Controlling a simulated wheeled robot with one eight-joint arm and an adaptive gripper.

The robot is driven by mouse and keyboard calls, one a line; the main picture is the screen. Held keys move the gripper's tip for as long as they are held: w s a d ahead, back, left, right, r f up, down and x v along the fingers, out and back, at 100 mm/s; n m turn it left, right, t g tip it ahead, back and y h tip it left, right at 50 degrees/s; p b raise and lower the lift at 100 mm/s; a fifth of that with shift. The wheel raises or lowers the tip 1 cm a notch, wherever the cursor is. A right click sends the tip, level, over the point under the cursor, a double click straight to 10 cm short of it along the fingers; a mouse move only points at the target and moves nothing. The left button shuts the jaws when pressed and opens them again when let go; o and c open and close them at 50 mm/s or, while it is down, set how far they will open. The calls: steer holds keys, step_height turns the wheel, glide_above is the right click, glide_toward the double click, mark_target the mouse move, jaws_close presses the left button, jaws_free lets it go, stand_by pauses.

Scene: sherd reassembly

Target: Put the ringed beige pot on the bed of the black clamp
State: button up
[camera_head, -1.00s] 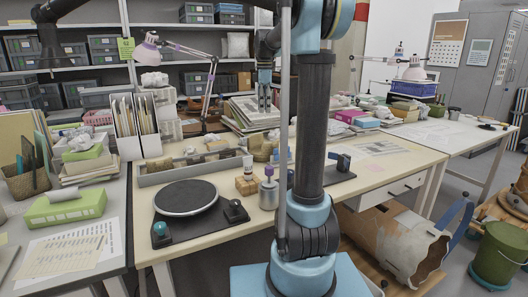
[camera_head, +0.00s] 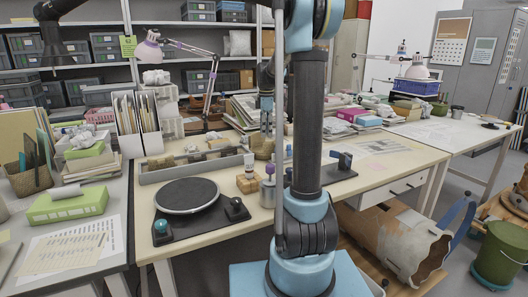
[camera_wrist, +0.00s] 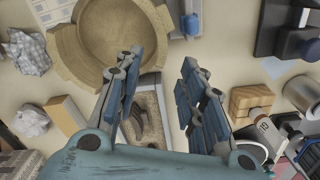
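The ringed beige pot (camera_head: 264,147) stands on the work table, partly hidden behind my arm. In the wrist view the pot (camera_wrist: 92,50) is at upper left, seen from above, with its round mouth and wide outer ring. My gripper (camera_wrist: 161,62) is open, with its fingers apart and nothing visibly held. Its left finger overlaps the pot's right side in the picture; I cannot tell whether they touch. In the head view my gripper (camera_head: 267,112) is just above the pot. The black clamp (camera_head: 341,160), with blue parts, stands to the right, partly behind my arm column.
A wooden block (camera_head: 247,183) and a grey metal canister (camera_head: 268,192) stand in front of the pot. A black turntable (camera_head: 187,195) is at front left. A long grey tray (camera_head: 165,172) lies left of the pot. Table space right of the clamp is fairly clear.

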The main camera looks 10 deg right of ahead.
steer(key=shift+w+f, duration=0.1)
steer(key=shift+f, duration=2.55)
